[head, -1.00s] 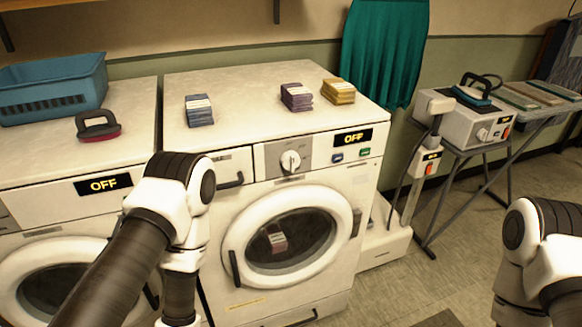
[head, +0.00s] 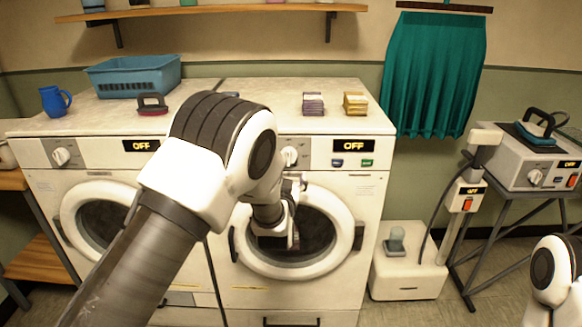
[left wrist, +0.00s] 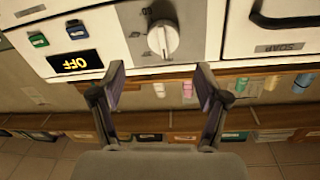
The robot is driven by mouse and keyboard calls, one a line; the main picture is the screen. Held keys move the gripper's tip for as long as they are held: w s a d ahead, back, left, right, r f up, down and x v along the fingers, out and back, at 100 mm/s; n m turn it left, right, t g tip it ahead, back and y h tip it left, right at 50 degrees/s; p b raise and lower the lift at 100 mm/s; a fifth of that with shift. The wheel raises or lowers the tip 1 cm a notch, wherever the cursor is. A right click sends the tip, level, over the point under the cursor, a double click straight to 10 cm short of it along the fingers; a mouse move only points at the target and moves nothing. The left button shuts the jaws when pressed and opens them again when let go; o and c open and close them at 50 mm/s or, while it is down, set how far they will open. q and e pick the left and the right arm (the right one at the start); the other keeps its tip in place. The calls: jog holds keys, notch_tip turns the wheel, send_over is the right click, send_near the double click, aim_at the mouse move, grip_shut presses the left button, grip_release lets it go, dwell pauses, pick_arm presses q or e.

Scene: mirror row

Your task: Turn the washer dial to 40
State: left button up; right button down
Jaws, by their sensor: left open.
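The round white dial (head: 290,156) is on the grey panel of the right front-loading machine (head: 345,185), partly behind my left arm in the head view. In the head view my left gripper (head: 291,215) is in front of the round door, below the dial. My right gripper is out of view.
A left machine has its own dial (head: 61,156) and an OFF display (head: 141,146). A soap drawer (left wrist: 285,25) is beside the dial. A white floor unit (head: 410,268) stands right.

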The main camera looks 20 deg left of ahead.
aim_at(288, 160)
pick_arm(q)
jog(key=w, duration=0.2)
jog(key=w+a, duration=0.1)
jog(key=w, duration=0.2)
jog(key=w+a+p, duration=0.1)
jog(key=w, duration=0.1)
jog(key=shift+w, duration=0.3)
jog(key=shift+w+a+f, duration=0.1)
jog(key=shift+w+a, duration=0.05)
jog(key=shift+w, duration=0.05)
jog(key=c, duration=0.3)
jog(key=shift+s, duration=0.1)
jog(key=c, duration=0.9)
